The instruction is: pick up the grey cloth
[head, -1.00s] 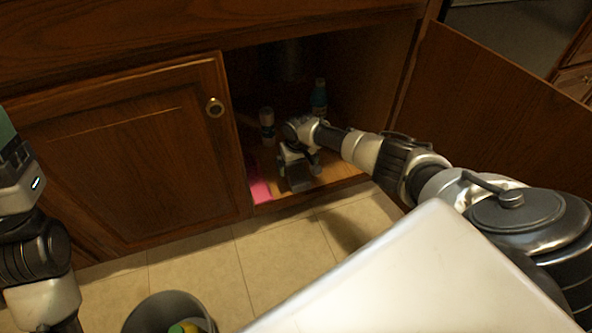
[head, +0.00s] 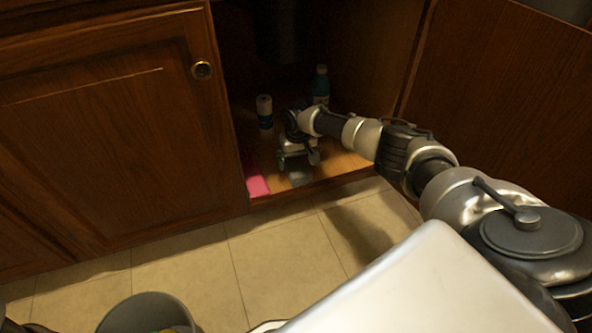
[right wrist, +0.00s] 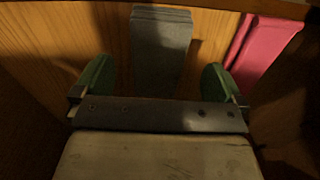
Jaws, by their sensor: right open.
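The grey cloth (head: 300,178) lies on the wooden floor of the open cabinet, near its front edge. In the right wrist view the cloth (right wrist: 160,45) is a folded grey strip, and its near part passes between my fingers and behind the gripper body. My right gripper (head: 298,161) is inside the cabinet above the cloth. In the right wrist view its green-padded fingers (right wrist: 157,76) are spread apart, one on each side of the cloth, with gaps. Whether the fingertips touch the cabinet floor cannot be told. My left gripper is not in view.
A pink item (head: 257,186) lies left of the cloth; it is on the right in the right wrist view (right wrist: 265,48). A white bottle (head: 265,111) and a blue bottle (head: 320,86) stand behind. The open door (head: 500,100) is at right. A bin (head: 148,312) stands on the floor.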

